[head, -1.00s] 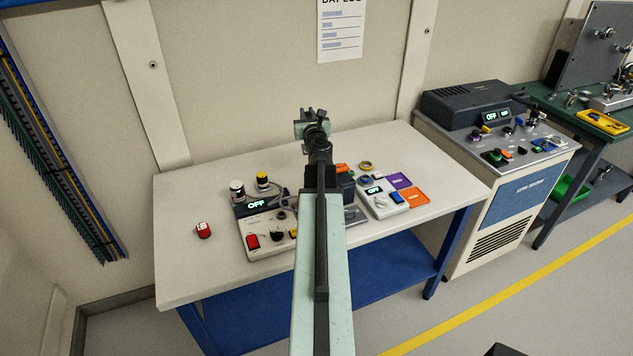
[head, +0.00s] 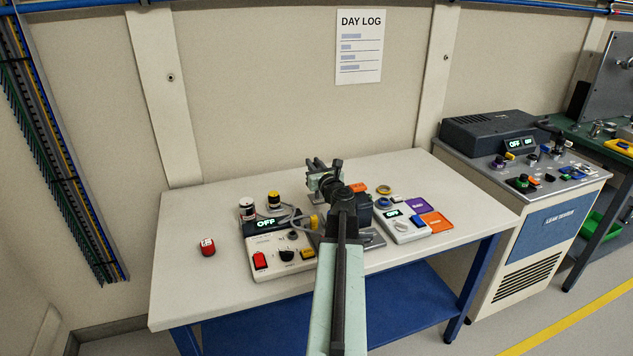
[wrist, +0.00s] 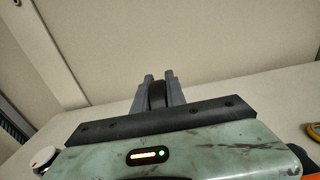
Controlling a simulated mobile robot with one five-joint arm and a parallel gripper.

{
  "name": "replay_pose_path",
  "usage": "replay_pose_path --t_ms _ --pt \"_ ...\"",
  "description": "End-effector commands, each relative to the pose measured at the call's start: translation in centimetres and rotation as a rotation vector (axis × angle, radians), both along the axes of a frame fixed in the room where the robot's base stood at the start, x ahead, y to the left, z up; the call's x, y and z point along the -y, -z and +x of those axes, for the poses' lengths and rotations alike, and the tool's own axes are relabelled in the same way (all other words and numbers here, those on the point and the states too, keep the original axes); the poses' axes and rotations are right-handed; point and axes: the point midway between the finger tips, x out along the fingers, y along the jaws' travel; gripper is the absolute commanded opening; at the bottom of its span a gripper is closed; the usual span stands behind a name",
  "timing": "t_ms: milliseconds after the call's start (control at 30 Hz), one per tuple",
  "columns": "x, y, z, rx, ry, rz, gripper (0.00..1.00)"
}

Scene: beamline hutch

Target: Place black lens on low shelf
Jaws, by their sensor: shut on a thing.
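My gripper (head: 322,178) is raised above the back part of the white bench, pointing toward the wall. In the wrist view its two grey fingers (wrist: 158,88) are shut on a dark, rounded piece, the black lens (wrist: 157,96), seen edge-on between them. In the head view the lens is too small and covered to make out clearly. A low blue shelf (head: 415,290) runs under the bench. Its visible part is bare, and my arm hides its middle.
The white bench (head: 190,290) carries a red timer-like piece (head: 208,247), a control box (head: 265,262) reading OFF, a smaller meter (head: 403,226), and purple (head: 418,205) and orange (head: 436,222) cards. A leak-checker cabinet (head: 535,228) stands to the right.

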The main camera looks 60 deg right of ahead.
Motion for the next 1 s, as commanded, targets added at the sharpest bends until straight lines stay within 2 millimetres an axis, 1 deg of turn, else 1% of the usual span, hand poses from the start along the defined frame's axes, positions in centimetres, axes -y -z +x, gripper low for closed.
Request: replay_pose_path --t_ms 100,200,267,367,467,600,633,667,700,1000 --pt "0.0 2.1 0.0 0.0 0.001 0.0 0.0" --pt "0.0 3.7 0.0 0.0 0.001 0.0 0.0" --pt "0.0 3.9 -0.1 0.0 0.001 0.0 0.0" --pt "0.1 3.5 -0.1 0.0 0.001 0.0 0.0" --pt "0.1 3.4 -0.1 0.0 0.001 0.0 0.0" --pt "0.1 3.9 -0.1 0.0 0.002 0.0 0.0" --pt "0.1 3.8 -0.1 0.0 0.002 0.0 0.25" --pt "0.1 3.7 -0.1 0.0 0.002 0.0 0.33" --pt "0.1 3.7 -0.1 0.0 0.002 0.0 0.38" --pt "0.1 3.6 -0.1 0.0 0.002 0.0 0.38"
